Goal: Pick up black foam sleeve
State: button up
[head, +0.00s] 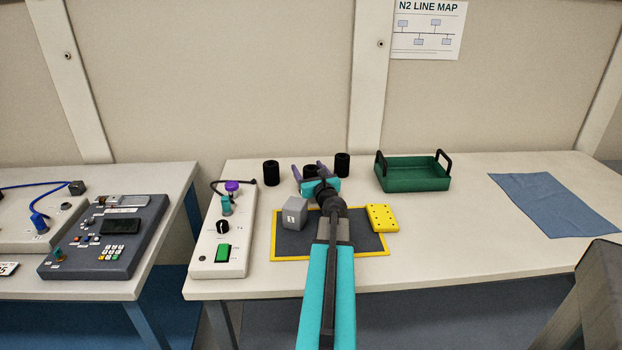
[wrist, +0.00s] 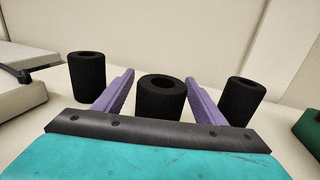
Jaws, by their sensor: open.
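Three black foam sleeves stand upright in a row at the back of the white table. In the head view they are the left sleeve (head: 271,173), the middle sleeve (head: 310,170), partly hidden by my gripper, and the right sleeve (head: 342,164). My gripper (head: 310,172) is open, its purple fingers pointing at the middle sleeve. In the wrist view, the middle sleeve (wrist: 160,98) shows between the fingers (wrist: 160,88). The left sleeve (wrist: 87,78) and right sleeve (wrist: 240,101) are outside the fingers. I cannot tell whether the fingers touch the middle sleeve.
A yellow-edged dark mat (head: 284,256) lies under my arm with a grey cube (head: 294,213) and a yellow block (head: 382,217). A white control box (head: 217,255) is left. A green tray (head: 413,176) with black handles and a blue cloth (head: 553,203) are right.

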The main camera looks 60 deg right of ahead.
dwell(0.4)
jog(key=c, duration=1.1)
jog(key=shift+r, duration=0.15)
jog(key=shift+r, duration=0.6)
notch_tip(320, 180, up, 2)
jog(key=shift+p, duration=0.4)
jog(key=v, duration=0.5)
jog(key=r+p+v, duration=0.1)
jog(key=v, duration=0.2)
jog(key=shift+s+r, duration=0.1)
jog(key=shift+s, duration=0.35)
jog(key=p+v, duration=0.2)
jog(key=p, duration=0.3)
jog(key=shift+s+d+r+p, duration=0.1)
jog(key=shift+s+p, duration=0.05)
jog(key=shift+p, duration=0.15)
